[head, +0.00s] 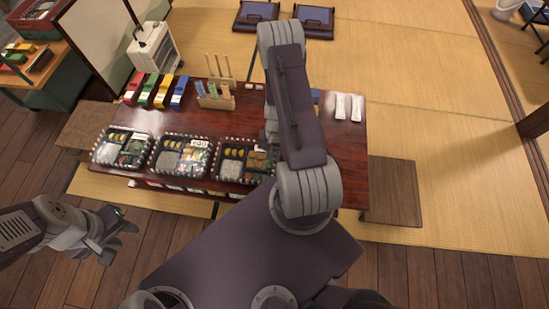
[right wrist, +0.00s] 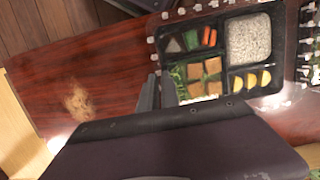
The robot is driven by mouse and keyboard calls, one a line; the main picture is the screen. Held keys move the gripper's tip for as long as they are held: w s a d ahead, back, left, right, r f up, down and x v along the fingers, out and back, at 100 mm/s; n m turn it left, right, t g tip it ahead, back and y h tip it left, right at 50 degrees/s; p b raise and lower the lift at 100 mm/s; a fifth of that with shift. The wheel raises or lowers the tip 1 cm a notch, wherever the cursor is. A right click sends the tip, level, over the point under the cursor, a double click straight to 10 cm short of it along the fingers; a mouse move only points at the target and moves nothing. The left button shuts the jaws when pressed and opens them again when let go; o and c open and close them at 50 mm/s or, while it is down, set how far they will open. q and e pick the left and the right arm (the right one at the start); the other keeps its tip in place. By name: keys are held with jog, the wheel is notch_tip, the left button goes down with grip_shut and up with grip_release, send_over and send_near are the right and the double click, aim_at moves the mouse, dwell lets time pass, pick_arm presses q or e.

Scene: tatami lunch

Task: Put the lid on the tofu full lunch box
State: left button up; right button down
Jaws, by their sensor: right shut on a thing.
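The tofu full lunch box (right wrist: 222,55) is black and without a lid in the right wrist view. It holds brown cubes on greens, white rice, yellow slices and carrot pieces. In the head view it is the rightmost of three boxes (head: 233,150), partly covered by my right arm. My right gripper (right wrist: 158,90) points at the edge of this box, beside the brown cubes. Its fingers are close together; what they are shut on, and any lid, I cannot make out. My left gripper (head: 115,232) is open and empty, off the table's front left.
Two other filled boxes, a left one (head: 123,148) and a middle one (head: 181,158), stand in a row on the dark red table (head: 385,150). Coloured packs (head: 155,90), a wooden holder (head: 215,95) and white rolls (head: 349,106) stand behind. Benches flank the table.

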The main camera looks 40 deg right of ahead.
jog(key=shift+f+b, duration=0.8)
jog(key=shift+f, duration=0.3)
dwell(1.4)
dwell(0.3)
jog(key=c, duration=0.9)
grip_release()
jog(key=shift+c, duration=0.2)
notch_tip(320, 180, up, 8)
jog(key=p, duration=0.7)
jog(key=shift+r+p, duration=0.1)
jog(key=shift+p, duration=0.2)
